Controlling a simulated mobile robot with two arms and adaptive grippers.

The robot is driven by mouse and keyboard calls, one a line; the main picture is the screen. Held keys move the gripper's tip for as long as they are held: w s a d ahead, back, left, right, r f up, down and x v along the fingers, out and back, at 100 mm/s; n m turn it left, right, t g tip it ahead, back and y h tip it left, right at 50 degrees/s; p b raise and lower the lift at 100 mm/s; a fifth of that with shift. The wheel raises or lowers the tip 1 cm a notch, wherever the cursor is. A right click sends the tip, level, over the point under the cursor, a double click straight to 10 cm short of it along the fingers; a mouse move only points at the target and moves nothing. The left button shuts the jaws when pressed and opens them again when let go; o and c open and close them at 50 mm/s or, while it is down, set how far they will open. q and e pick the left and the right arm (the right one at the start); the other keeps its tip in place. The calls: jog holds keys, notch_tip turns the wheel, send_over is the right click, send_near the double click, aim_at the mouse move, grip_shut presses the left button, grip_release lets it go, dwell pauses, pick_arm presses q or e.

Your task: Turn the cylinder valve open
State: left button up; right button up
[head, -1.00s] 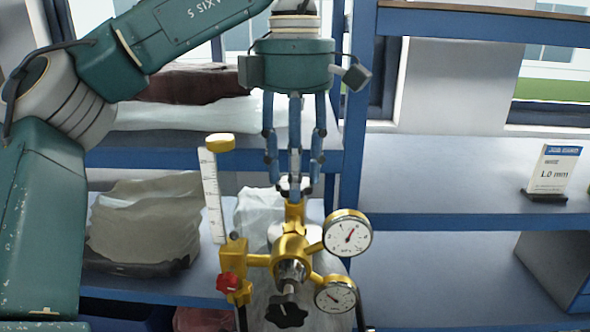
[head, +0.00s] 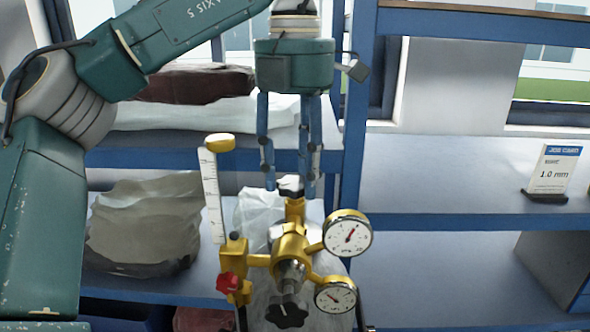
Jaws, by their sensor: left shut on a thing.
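The cylinder valve's small white-and-dark knob (head: 290,186) sits on top of the brass valve body (head: 295,211), above the grey cylinder (head: 267,298). My left gripper (head: 289,186) comes straight down from above, its blue fingers around the knob and shut on it. The fingers partly hide the knob. A brass regulator (head: 291,249) with two round gauges, an upper gauge (head: 347,233) and a lower gauge (head: 335,294), is fitted to the valve. The needles of both gauges are red. My right gripper is not in view.
A flow tube (head: 213,195) with a yellow cap stands left of the valve, above a red knob (head: 228,282). A black star knob (head: 287,312) is in front. Blue shelves hold bags (head: 145,225) at left and a job card (head: 554,170) at right. The right shelves are mostly clear.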

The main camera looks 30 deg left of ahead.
aim_at(294, 182)
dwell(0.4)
pick_arm(q)
jog(key=o, duration=1.1)
jog(key=shift+o, duration=0.2)
jog(key=shift+r, duration=0.1)
notch_tip(294, 182, up, 12)
jog(key=shift+f, duration=0.2)
dwell(0.3)
